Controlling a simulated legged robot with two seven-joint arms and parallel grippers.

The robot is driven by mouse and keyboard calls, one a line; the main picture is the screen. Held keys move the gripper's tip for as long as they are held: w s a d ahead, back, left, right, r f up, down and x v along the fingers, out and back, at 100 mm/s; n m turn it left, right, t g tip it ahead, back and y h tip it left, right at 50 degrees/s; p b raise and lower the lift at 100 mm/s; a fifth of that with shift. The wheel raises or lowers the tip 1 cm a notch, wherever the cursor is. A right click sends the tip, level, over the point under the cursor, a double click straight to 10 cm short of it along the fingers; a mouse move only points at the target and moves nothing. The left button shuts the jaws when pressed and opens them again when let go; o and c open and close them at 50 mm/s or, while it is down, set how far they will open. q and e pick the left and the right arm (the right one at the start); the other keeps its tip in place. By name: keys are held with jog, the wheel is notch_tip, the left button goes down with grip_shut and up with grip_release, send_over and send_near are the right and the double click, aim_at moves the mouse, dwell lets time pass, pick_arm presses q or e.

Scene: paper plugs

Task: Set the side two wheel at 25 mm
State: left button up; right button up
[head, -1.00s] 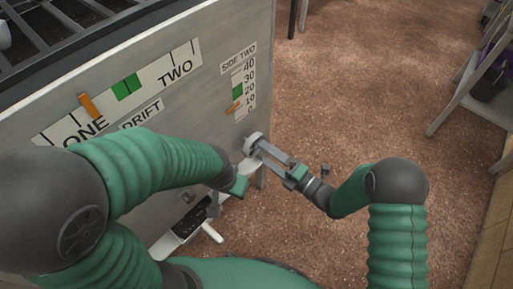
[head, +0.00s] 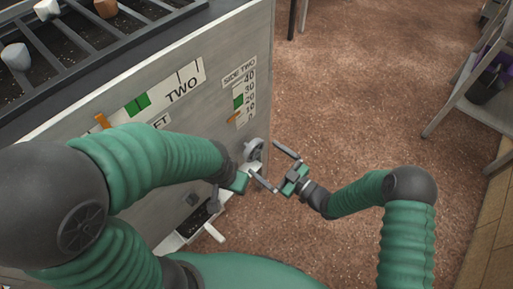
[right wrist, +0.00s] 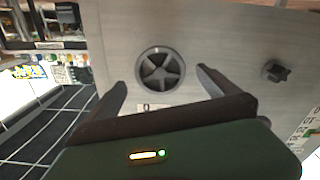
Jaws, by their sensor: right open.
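The side two wheel (head: 254,149), a grey spoked handwheel, sits at the right edge of the machine's grey front. In the right wrist view the wheel (right wrist: 161,68) lies ahead, between the fingertips. My right gripper (head: 263,157) is open, its fingers on either side of the wheel and apart from it. The SIDE TWO scale (head: 246,97) runs from 0 to 40. Its orange pointer (head: 233,118) is at about 10, below the green band (head: 238,101) between 20 and 30. My left gripper (head: 238,183) is low by the front; its fingers are not clear.
A dark star-shaped knob (right wrist: 275,71) is on the panel beside the wheel. A white lever (head: 213,232) sticks out low down. A slatted top (head: 85,45) holds several plugs.

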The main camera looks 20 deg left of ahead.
aim_at(256, 152)
jog(key=m, duration=0.4)
jog(key=shift+r+m+p, duration=0.1)
jog(key=shift+m+p, duration=0.25)
jog(key=shift+m, duration=1.15)
jog(key=shift+a, duration=0.15)
jog(key=shift+b+x, duration=0.65)
jog(key=shift+x, duration=1.2)
jog(key=c, duration=1.4)
